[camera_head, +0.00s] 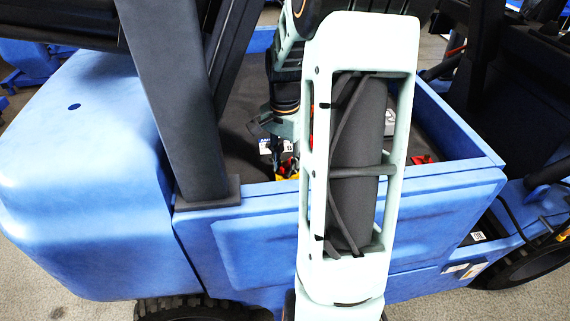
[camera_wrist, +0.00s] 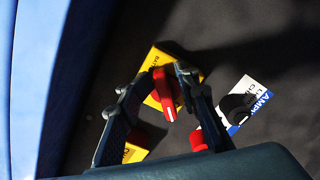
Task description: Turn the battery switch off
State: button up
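The battery switch is a red handle with a white tip (camera_wrist: 164,96) on a yellow plate (camera_wrist: 156,62) with partly hidden lettering in the wrist view. My gripper (camera_wrist: 163,74) is open, with its two dark fingers on either side of the red handle. The handle looks closer to the right finger; I cannot tell whether they touch. In the head view my gripper (camera_head: 276,148) points down into the dark bay of the blue vehicle, and the red and yellow parts (camera_head: 288,170) beside it are small and partly hidden by my arm.
A black knob (camera_wrist: 237,107) sits on a white and blue label (camera_wrist: 252,97) to the right. Red caps (camera_wrist: 199,141) and another yellow label (camera_wrist: 133,153) lie near my fingers. The blue bay wall (camera_wrist: 28,80) rises at left. A dark post (camera_head: 178,95) stands beside the bay.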

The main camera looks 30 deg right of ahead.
jog(key=shift+f, duration=0.1)
jog(key=c, duration=0.4)
jog(key=shift+o, duration=0.2)
jog(key=n, duration=0.1)
jog(key=n+p, duration=0.1)
jog(key=shift+s+n, duration=0.25)
jog(key=shift+n, duration=0.05)
jog(key=shift+c, duration=0.3)
jog(key=shift+s+d+n, duration=0.15)
jog(key=shift+n, duration=0.55)
